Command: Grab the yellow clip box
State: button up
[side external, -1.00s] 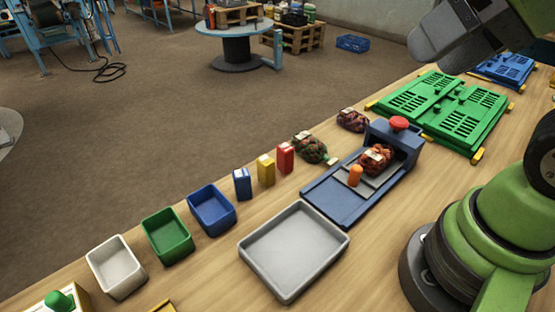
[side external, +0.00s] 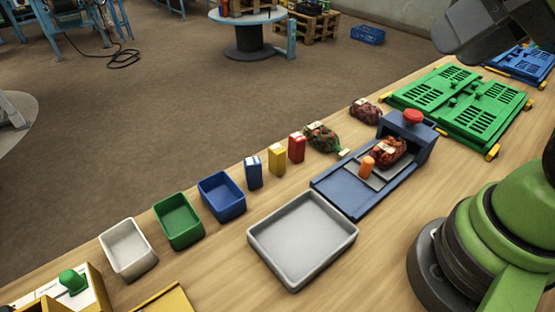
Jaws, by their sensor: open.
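The yellow clip box (side external: 277,159) stands upright on the wooden table, in a row with a blue box (side external: 253,172) on its left and a red box (side external: 296,148) on its right. Small gaps seem to separate the boxes. A dark grey part of my arm hangs at the top right, far from the yellow box. My gripper's fingers do not show in this view.
Blue (side external: 222,197), green (side external: 178,221) and white (side external: 128,248) bins stand left of the boxes. A grey tray (side external: 303,285) lies in front. A blue device (side external: 345,193) holds a netted sack (side external: 388,152). Green crates (side external: 480,108) lie at the right.

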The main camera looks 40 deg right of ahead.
jog(key=shift+w, duration=0.1)
jog(key=n+g+h, duration=0.1)
jog(key=n+g, duration=0.2)
jog(key=g, duration=0.3)
send_over(277, 148)
jog(key=s+d, duration=0.1)
jog(key=s, duration=0.1)
notch_tip(277, 148, down, 12)
jog(key=shift+n+g+h, duration=0.5)
jog(key=shift+g, duration=0.1)
jog(key=f, duration=0.3)
jog(key=w+f, duration=0.1)
jog(key=f, duration=0.3)
jog(key=w+a+f, duration=0.1)
jog(key=f, duration=0.2)
jog(key=shift+f, duration=3.55)
jog(key=c, duration=0.7)
